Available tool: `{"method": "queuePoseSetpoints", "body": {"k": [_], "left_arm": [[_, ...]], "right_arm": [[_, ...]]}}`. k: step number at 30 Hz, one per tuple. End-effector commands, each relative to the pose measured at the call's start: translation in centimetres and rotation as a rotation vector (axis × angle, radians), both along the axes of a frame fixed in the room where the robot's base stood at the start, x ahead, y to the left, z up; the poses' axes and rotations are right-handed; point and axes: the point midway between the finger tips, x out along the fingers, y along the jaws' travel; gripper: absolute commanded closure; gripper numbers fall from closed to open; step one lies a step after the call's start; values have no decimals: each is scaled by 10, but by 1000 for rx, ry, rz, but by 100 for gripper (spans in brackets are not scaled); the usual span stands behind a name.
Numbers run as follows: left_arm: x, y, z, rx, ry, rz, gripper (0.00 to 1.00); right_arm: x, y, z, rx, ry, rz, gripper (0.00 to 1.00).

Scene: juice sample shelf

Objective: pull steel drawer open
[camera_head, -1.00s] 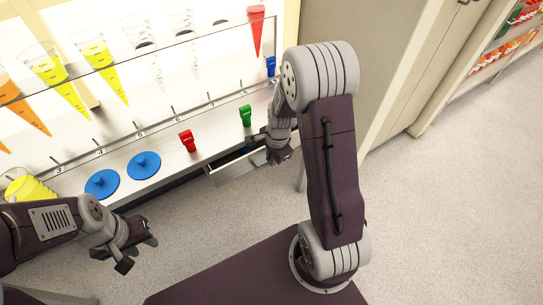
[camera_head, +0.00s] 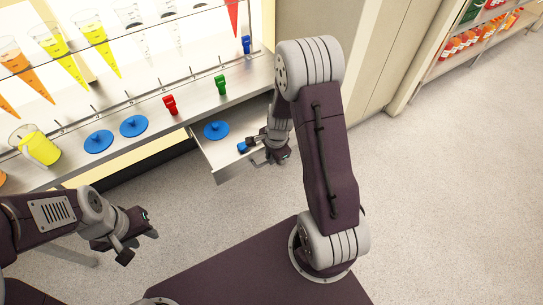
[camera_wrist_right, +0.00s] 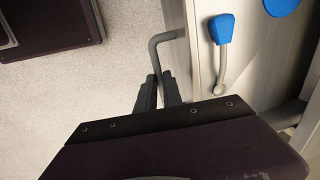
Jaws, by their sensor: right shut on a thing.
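The steel drawer (camera_head: 222,157) stands pulled out from under the counter in the head view. Inside lie a blue disc lid (camera_head: 216,131) and a small blue-ended tool (camera_head: 243,147). My right gripper (camera_head: 272,158) is at the drawer's front. In the right wrist view its fingers (camera_wrist_right: 160,88) are shut on the bent grey drawer handle (camera_wrist_right: 164,42). The drawer's interior also shows there, with the blue end (camera_wrist_right: 221,28) of the tool on a grey stem. My left gripper (camera_head: 140,238) is open and empty, in front of the counter.
The steel counter (camera_head: 180,125) carries two blue discs (camera_head: 98,141), a red clip (camera_head: 169,104), a green clip (camera_head: 220,84) and a yellow pitcher (camera_head: 38,148). Coloured cones hang in the rack above. Floor in front of the drawer is clear.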

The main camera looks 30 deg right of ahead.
Motion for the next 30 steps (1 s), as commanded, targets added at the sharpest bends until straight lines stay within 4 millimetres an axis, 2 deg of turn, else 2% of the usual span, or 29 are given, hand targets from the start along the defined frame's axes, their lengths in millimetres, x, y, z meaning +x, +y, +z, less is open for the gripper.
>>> {"method": "queuePoseSetpoints", "body": {"k": [13, 15, 16, 25, 28, 30], "left_arm": [[0, 0, 1, 0, 0, 0, 64], [0, 0, 1, 0, 0, 0, 64], [0, 0, 1, 0, 0, 0, 64], [0, 0, 2, 0, 0, 0, 64], [0, 0, 11, 0, 0, 0, 64], [0, 0, 22, 0, 0, 0, 64]], "right_arm": [[1, 0, 1, -1, -4, -1, 100], [1, 0, 1, -1, -4, -1, 75], [1, 0, 1, -2, -3, -1, 68], [1, 0, 2, -1, -2, 0, 68], [-1, -1, 16, -1, -4, 1, 68], [-4, -1, 33, -1, -5, -1, 68]]}}
